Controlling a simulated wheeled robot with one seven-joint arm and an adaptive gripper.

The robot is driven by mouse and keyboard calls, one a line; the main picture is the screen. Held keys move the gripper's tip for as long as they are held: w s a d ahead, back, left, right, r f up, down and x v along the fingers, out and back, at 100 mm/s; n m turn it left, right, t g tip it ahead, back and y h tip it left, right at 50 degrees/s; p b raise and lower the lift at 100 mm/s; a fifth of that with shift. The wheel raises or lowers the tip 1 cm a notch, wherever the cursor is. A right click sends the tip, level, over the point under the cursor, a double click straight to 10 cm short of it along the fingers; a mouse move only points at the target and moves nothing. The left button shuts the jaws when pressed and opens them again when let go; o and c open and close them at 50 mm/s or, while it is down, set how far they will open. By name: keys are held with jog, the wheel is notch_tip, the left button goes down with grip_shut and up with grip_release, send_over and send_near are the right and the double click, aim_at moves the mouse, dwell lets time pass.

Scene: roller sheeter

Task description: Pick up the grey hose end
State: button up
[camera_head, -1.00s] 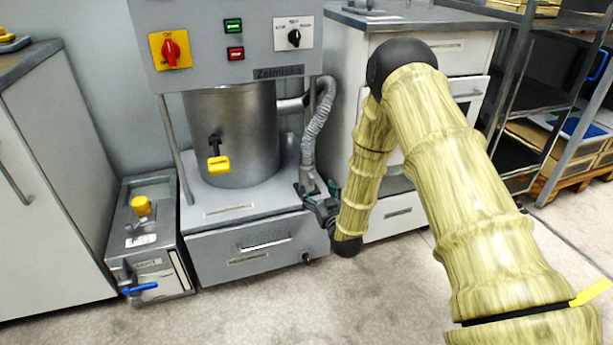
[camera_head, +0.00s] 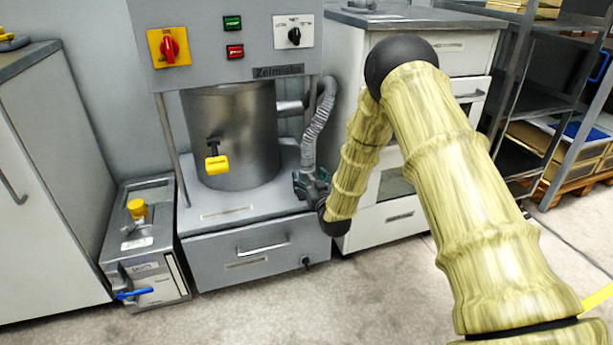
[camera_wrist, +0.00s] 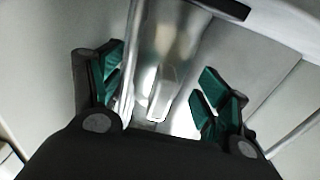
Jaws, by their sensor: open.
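The grey ribbed hose (camera_head: 318,118) bends out from a pipe on the right of the steel drum and hangs down. Its lower end (camera_head: 308,158) is just above my gripper (camera_head: 309,180), close to the right side of the machine. In the wrist view my gripper (camera_wrist: 160,85) is open, with green-padded fingers spread left and right. A shiny grey surface lies beyond and between the fingers; I cannot tell whether it is the hose end or the drum. Whether the fingers touch the hose is unclear.
The grey machine's drawer base (camera_head: 250,250) is just left of my gripper. A white cabinet (camera_head: 400,215) stands close behind my arm on the right. A small metal box (camera_head: 145,250) with a blue-handled tap stands at left. The floor in front is clear.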

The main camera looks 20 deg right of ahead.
aim_at(310, 174)
jog(key=shift+c, duration=0.4)
jog(key=c, duration=1.4)
jog(key=shift+r, duration=0.1)
notch_tip(310, 174, up, 10)
jog(key=p, duration=0.4)
